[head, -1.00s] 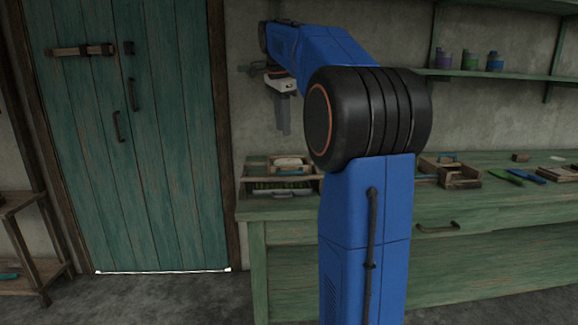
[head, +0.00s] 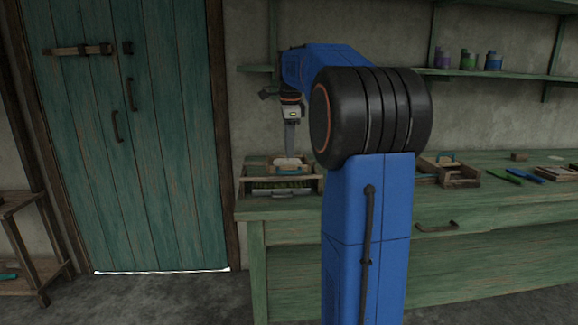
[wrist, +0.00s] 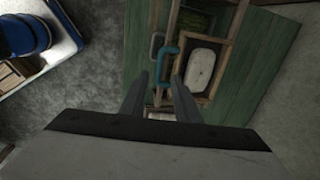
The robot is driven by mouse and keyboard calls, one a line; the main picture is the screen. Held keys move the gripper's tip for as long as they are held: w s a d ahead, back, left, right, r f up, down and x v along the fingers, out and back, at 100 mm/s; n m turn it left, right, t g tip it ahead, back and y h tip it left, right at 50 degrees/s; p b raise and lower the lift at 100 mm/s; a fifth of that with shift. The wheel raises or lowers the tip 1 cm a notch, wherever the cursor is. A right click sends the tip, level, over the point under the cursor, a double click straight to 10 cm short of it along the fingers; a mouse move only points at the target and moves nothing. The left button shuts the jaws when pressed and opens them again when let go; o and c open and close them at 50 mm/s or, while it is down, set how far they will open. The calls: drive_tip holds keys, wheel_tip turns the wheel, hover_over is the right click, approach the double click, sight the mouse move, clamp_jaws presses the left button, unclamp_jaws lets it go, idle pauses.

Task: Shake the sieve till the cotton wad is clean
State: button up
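A pale oblong wad (wrist: 201,68) lies in a wooden-framed sieve (wrist: 213,100) on the bench in the wrist view. The wad (head: 288,162) also shows in the head view, at the bench's left end. A teal handle (wrist: 160,66) is on the sieve's side facing my gripper. My gripper (wrist: 160,75) is open and empty, with its fingertips pointing down above the handle and on either side of it in the picture. In the head view my gripper (head: 291,151) hangs just over the sieve. Whether the fingers touch anything is unclear.
A wooden box with green contents (head: 280,186) and a grey handle is beside the sieve. The green bench (head: 400,210) carries another wooden box (head: 452,178) and several small tools to the right. Jars (head: 468,61) stand on a shelf above. A teal door (head: 120,150) is left.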

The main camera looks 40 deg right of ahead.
sight(289, 164)
drive_tip(key=f, duration=0.5)
drive_tip(key=w+f, duration=0.1)
drive_tip(key=f, duration=0.1)
drive_tip(key=shift+d+f, duration=0.15)
drive_tip(key=shift+d, duration=0.2)
clamp_jaws()
